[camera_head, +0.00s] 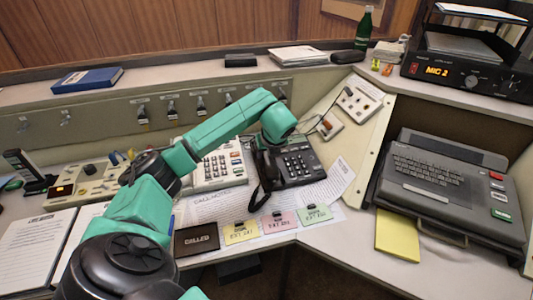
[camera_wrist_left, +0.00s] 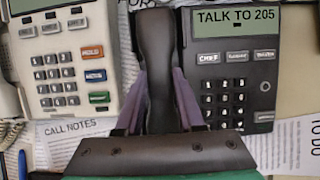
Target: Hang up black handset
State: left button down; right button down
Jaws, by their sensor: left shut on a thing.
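The black desk phone (camera_head: 300,163) stands on the desk, with its keypad facing up. Its screen reads "TALK TO 205" in the left wrist view (camera_wrist_left: 237,20). The black handset (camera_head: 266,172) lies lengthwise along the phone's left side, its near end by the paper. In the left wrist view the handset (camera_wrist_left: 157,45) runs upright between the purple-grey fingers of my left gripper (camera_wrist_left: 160,95), which is shut on it. I cannot tell whether the handset touches the cradle. My forearm and wrist hide part of its far end in the head view. My right gripper is not in view.
A white phone (camera_head: 218,168) stands close on the left. Call-notes sheets and several coloured cards, including a pink one (camera_head: 279,221), lie in front. A dark typing terminal (camera_head: 435,175) fills the right side. Switches line the panel behind.

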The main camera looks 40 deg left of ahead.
pick_arm(q)
jog(key=shift+w+a+f+b, duration=0.1)
jog(key=shift+f+b, duration=0.45)
jog(key=shift+b, duration=0.05)
dwell(0.8)
jog(key=shift+c, duration=2.2)
grip_release()
jog(key=shift+o, duration=0.3)
jog(key=o, duration=0.4)
jog(key=shift+r, duration=0.1)
jog(key=shift+s+d+r+p, duration=0.1)
jog(key=shift+d+r+p, duration=0.05)
jog(key=shift+r+p, duration=0.85)
jog(key=shift+s+d+r+p, duration=0.15)
jog(key=shift+r+p, duration=0.5)
jog(key=shift+r, duration=0.65)
jog(key=shift+s+d+r+p, duration=0.1)
jog(key=shift+d+r+p, duration=0.05)
jog(key=shift+r+p, duration=0.85)
jog(key=shift+r, duration=0.1)
